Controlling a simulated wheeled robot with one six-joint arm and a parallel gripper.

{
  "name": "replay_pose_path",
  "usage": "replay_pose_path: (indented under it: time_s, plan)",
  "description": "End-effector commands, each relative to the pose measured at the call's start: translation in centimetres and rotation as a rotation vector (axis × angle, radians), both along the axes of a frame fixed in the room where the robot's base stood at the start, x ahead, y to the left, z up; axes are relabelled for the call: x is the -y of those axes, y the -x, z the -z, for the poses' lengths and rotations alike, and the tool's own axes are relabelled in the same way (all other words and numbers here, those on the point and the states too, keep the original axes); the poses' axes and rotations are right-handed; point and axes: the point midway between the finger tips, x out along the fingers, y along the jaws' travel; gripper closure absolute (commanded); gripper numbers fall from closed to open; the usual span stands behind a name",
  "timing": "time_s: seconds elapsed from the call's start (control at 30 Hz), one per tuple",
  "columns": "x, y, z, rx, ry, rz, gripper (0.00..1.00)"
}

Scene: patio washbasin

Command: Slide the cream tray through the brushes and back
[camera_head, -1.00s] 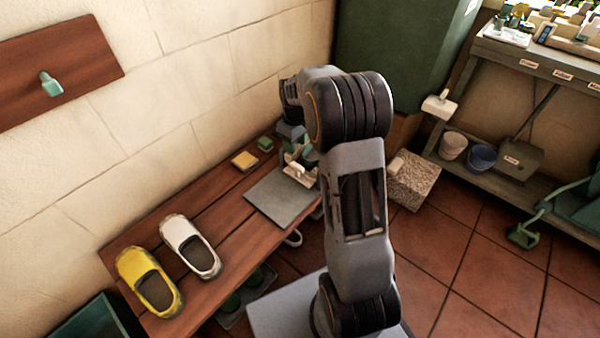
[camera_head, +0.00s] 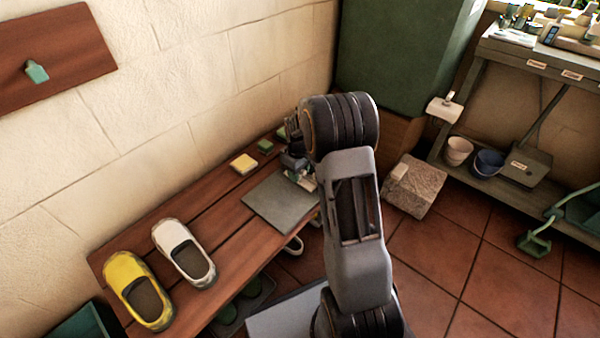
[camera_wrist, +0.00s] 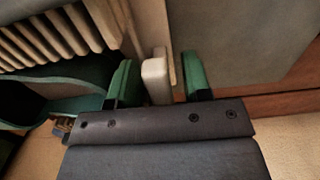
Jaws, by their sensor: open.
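My gripper (camera_wrist: 160,82) has two green-tipped fingers, apart, in the wrist view. A cream upright handle-like piece (camera_wrist: 156,72) stands between them, with a visible gap to the right finger; whether the left finger touches it I cannot tell. It seems to belong to the cream tray, whose pale surface (camera_wrist: 142,22) shows just beyond. Pale slatted bars (camera_wrist: 62,32) lie at the upper left; I cannot tell whether they are the brushes. In the head view my gripper (camera_head: 300,176) is low at the bench's far end, and my arm hides most of the tray and brushes.
A grey mat (camera_head: 278,208) lies on the wooden bench (camera_head: 205,215). Yellow (camera_head: 128,275) and white (camera_head: 170,235) shoes stand at its near end. Yellow (camera_head: 243,163) and green (camera_head: 265,146) sponges lie near the wall. A stone block (camera_head: 420,190) is on the floor.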

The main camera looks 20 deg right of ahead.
Motion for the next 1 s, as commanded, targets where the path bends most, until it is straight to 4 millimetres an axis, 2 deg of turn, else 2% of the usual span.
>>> replay_pose_path:
  time_s: [0.23, 0.7, 1.0]
  plan:
    - [-0.05, 0.00, 0.02, 0.000, 0.000, -0.001, 0.56]
    - [0.00, -0.01, 0.00, 0.000, 0.000, 0.000, 1.00]
    - [0.51, -0.01, -0.03, 0.000, 0.001, 0.002, 1.00]
